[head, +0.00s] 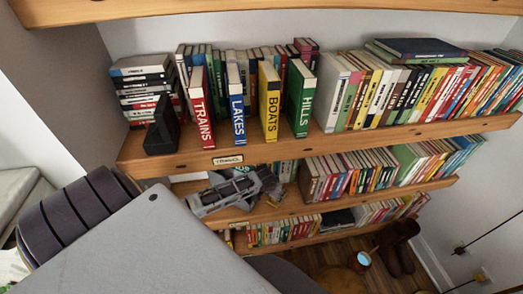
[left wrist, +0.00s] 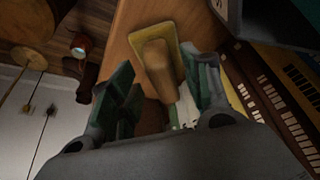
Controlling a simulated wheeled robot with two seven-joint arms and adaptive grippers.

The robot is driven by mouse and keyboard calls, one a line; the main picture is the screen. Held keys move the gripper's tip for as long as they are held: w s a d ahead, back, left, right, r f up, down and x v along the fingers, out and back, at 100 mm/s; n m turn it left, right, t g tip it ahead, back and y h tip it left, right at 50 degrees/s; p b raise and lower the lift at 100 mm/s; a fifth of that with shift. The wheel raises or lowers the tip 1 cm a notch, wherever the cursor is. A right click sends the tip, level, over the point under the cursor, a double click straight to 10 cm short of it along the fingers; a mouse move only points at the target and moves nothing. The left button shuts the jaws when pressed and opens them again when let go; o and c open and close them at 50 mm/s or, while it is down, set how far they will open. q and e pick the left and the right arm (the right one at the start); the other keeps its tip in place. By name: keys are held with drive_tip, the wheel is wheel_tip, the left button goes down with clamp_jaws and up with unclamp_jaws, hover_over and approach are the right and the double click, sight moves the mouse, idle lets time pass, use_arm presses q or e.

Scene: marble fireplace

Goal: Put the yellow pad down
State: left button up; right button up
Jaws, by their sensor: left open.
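The yellow pad (left wrist: 163,33) lies on a bare stretch of the wooden shelf in the left wrist view. It has a tan raised block or handle (left wrist: 157,65) on it. My left gripper (left wrist: 162,98) is open, with its two greenish fingers apart on either side of the pad's near end. I cannot tell whether a finger touches it. In the head view my left gripper (head: 268,186) is over the middle shelf (head: 300,208), below the top shelf. A small yellow patch beside its fingers may be the pad. My right gripper is in neither view.
The top shelf (head: 350,146) stands above my left gripper, with books labelled TRAINS (head: 200,108), LAKES, BOATS and HILLS and a black bookend (head: 161,128). Books (head: 340,172) fill the middle shelf to the right of the gripper. A lower shelf also holds books.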

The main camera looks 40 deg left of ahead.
use_arm(q)
drive_tip(key=shift+s+d, duration=0.1)
drive_tip(key=shift+s, duration=1.75)
drive_tip(key=s, duration=0.6)
drive_tip(key=shift+s+d, duration=0.2)
drive_tip(key=shift+d, duration=0.1)
drive_tip(key=shift+d, duration=0.1)
